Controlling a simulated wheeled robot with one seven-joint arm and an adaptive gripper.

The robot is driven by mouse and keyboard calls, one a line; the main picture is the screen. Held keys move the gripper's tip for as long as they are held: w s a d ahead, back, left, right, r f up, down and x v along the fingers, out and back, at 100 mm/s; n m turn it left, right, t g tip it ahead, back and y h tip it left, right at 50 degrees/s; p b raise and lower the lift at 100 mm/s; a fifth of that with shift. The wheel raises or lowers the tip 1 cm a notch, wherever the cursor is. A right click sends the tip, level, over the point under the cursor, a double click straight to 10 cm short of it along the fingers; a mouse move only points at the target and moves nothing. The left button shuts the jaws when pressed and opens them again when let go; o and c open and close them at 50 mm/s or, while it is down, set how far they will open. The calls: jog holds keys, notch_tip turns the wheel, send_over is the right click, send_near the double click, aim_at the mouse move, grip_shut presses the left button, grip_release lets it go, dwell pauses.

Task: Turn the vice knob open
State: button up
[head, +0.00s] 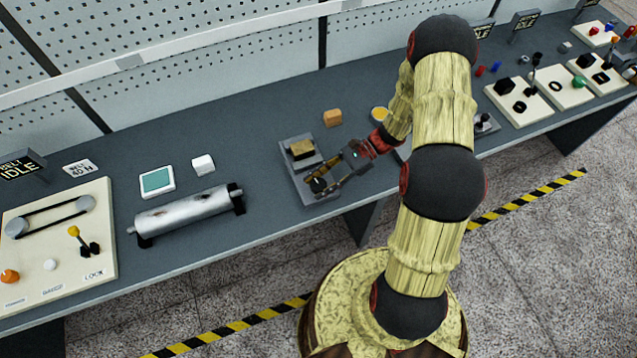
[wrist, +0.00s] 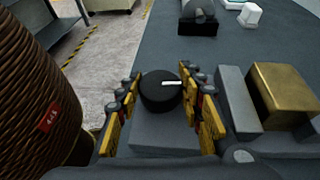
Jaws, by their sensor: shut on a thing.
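The vice (head: 305,172) is a grey block on the bench, with a brass-coloured block (head: 301,149) at its back part. In the wrist view the brass block (wrist: 282,95) sits at the right beside an upright grey jaw (wrist: 236,99). The vice knob (wrist: 161,91) is round and black with a white mark pointing right in the wrist view. My gripper (wrist: 161,95) has its yellow fingers on both sides of the knob, shut on it. In the head view my gripper (head: 322,182) is at the front end of the vice and hides most of the knob.
An orange block (head: 332,118) stands behind the vice. A silver cylinder (head: 188,212) on black supports, a white cube (head: 203,164) and a teal-screened device (head: 157,181) are to the left. A belt panel (head: 60,250) is at far left. Control panels (head: 540,88) stand to the right.

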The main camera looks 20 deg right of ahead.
jog(key=n+g+h, duration=0.1)
jog(key=n+g, duration=0.1)
jog(key=g, duration=0.1)
jog(key=n+g+h, duration=0.1)
jog(key=n+g, duration=0.2)
jog(key=shift+w+n, duration=0.1)
jog(key=shift+n, duration=0.2)
jog(key=n+g+h, duration=0.4)
jog(key=n+h, duration=0.1)
jog(key=shift+n+g+b, duration=0.3)
jog(key=shift+b, duration=0.05)
jog(key=o, duration=1.1)
jog(key=shift+h, duration=0.3)
jog(key=shift+o, duration=0.4)
jog(key=v, duration=1.1)
jog(key=shift+w+d+r, duration=0.1)
jog(key=shift+w+d, duration=0.1)
jog(key=shift+w, duration=0.15)
